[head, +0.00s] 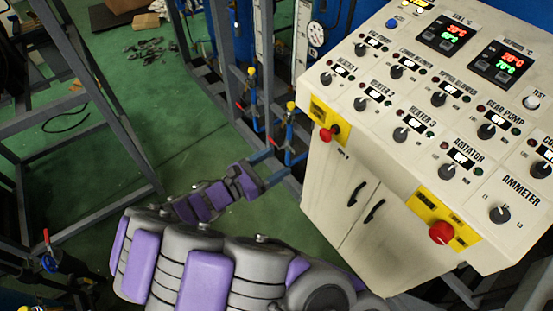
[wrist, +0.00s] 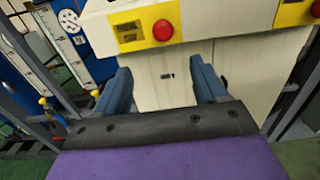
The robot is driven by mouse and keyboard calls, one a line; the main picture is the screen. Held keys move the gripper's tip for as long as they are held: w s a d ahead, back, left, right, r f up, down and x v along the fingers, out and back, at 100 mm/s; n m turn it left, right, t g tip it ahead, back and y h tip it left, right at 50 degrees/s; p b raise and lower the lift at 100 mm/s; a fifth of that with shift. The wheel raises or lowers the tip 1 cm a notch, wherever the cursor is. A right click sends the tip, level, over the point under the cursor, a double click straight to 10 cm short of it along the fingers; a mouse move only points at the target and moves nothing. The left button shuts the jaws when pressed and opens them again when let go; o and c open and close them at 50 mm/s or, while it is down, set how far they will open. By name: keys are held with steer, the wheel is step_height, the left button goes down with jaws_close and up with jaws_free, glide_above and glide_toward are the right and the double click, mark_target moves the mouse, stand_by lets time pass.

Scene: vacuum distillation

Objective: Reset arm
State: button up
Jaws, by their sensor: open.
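My gripper (head: 277,163) shows in the head view at the end of my purple and grey arm, left of the white control cabinet (head: 335,200). In the wrist view my gripper (wrist: 163,76) has its two blue fingers spread apart with nothing between them. The cabinet's pale front (wrist: 165,92) shows behind the fingers. A red button (wrist: 163,30) on a yellow plate sits above them in that view. I cannot tell the exact gap between fingertips and cabinet.
The cabinet's sloped panel carries knobs, displays and a red button (head: 441,233). Blue pipes with yellow-topped valves (head: 290,107) stand near my gripper. Grey metal frames (head: 90,85) rise at left. Green floor (head: 150,145) lies open between them. A red-handled valve (head: 47,240) is at lower left.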

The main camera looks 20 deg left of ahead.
stand_by(0.4)
steer(key=d+r+m+g+h, duration=0.1)
steer(key=d+r+m+g, duration=0.25)
steer(key=d, duration=0.35)
steer(key=s+d+r+m+g+h, duration=0.1)
steer(key=d+r+m+g, duration=0.1)
steer(key=d+m+g, duration=0.45)
steer(key=d+r+m+g+h, duration=0.1)
steer(key=d+r+m, duration=0.1)
steer(key=d, duration=0.7)
steer(key=s+d+r+m+g+y, duration=0.1)
steer(key=s+d+m+g+y, duration=0.35)
steer(key=s+d+m, duration=0.35)
steer(key=s+a+m+y, duration=0.2)
steer(key=s+m+y, duration=0.6)
steer(key=s, duration=0.8)
steer(key=shift+r+y, duration=0.25)
steer(key=shift+y, duration=0.5)
steer(key=shift+g, duration=0.25)
